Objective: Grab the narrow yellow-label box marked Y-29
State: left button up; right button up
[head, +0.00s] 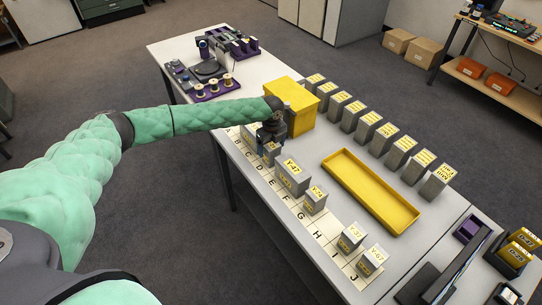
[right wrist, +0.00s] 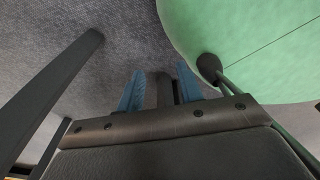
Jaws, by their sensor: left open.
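My left gripper (head: 265,146) points down at the row of small grey boxes on the lettered strip, over a small grey box (head: 272,155) near letters C and D. The gripper is open; it partly covers that box, and its label cannot be read. I cannot tell whether the fingers are around the box or above it. Other yellow-label boxes stand along the strip: Y-47 (head: 292,176), Y-74 (head: 316,200), one that looks like Y-37 (head: 351,238) and Y-67 (head: 371,261). No label reading Y-29 is legible. My right gripper (right wrist: 160,90) shows two blue fingers apart, empty, above the floor.
A large yellow box (head: 291,105) stands just behind the left gripper. An empty yellow tray (head: 370,190) lies mid-table. Several grey boxes (head: 400,152) line the far edge. A dark table leg (right wrist: 60,90) is left of the right gripper.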

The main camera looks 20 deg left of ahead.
pick_arm(q)
notch_tip(320, 180, down, 3)
jog(key=shift+f+b, duration=0.2)
jog(key=shift+b, duration=0.7)
jog(key=shift+f, duration=0.1)
pick_arm(e)
jog(key=w, duration=0.4)
jog(key=w+a, duration=0.1)
jog(key=shift+w+a+r, duration=0.1)
jog(key=shift+w+r, duration=0.15)
jog(key=shift+w, duration=0.15)
pick_arm(q)
jog(key=c, duration=1.2)
pick_arm(e)
jog(key=shift+s, duration=0.15)
jog(key=shift+f, duration=0.1)
